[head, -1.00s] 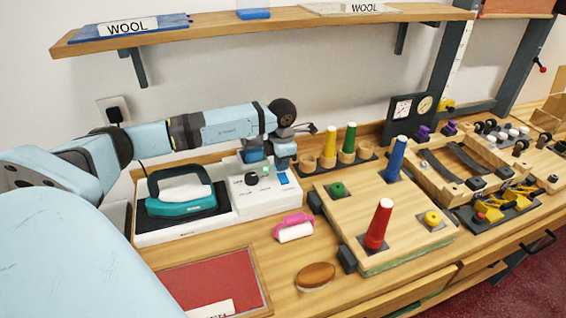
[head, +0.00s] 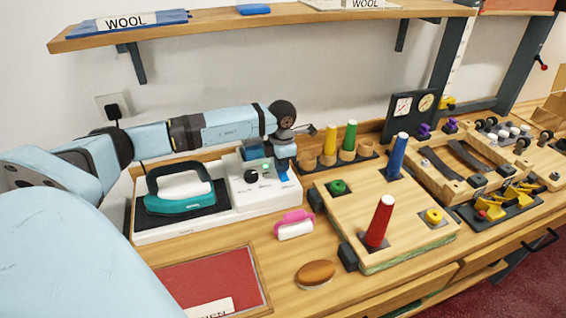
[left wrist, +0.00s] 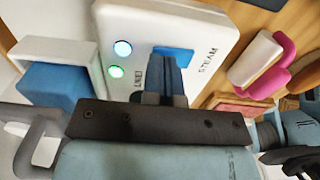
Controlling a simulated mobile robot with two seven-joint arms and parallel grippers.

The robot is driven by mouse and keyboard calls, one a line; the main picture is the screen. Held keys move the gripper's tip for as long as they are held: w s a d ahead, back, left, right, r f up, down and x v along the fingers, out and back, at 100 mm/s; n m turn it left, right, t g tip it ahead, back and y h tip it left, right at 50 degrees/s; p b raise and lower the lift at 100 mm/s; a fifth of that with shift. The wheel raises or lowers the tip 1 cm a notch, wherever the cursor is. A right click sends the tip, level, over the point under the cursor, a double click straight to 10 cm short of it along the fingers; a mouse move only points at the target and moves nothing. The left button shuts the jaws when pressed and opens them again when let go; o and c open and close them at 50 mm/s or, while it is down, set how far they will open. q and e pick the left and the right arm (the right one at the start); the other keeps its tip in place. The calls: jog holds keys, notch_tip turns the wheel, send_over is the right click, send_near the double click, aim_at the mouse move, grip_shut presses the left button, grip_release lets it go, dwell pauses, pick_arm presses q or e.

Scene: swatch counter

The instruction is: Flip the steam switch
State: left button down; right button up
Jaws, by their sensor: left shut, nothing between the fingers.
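The steam switch is a blue rocker (left wrist: 178,56) beside the printed word STEAM on a white control panel (left wrist: 217,25), seen in the left wrist view. In the head view the white ironing station (head: 262,200) carries this panel, and my gripper hides most of the switch. My left gripper (head: 283,168) is shut and empty, low over the panel. In the left wrist view its fingertips (left wrist: 165,60) overlap the switch's near edge; I cannot tell whether they touch. Two lamps glow on the panel, a bluish-white one (left wrist: 122,48) and a green one (left wrist: 116,71). The switch's tilt is unclear.
A teal iron (head: 181,205) rests on the station's dark pad. A blue block (left wrist: 55,88) sits beside the panel. A pink-and-white roller (head: 294,225) and a brown brush (head: 316,273) lie in front. A wooden board (head: 345,215) with coloured cones stands to the right.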

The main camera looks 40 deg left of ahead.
pick_arm(q)
jog(key=shift+f+b, duration=0.3)
jog(key=shift+f, duration=0.15)
jog(key=shift+r, duration=0.2)
jog(key=shift+r+p, duration=2)
jog(key=shift+r, duration=1.4)
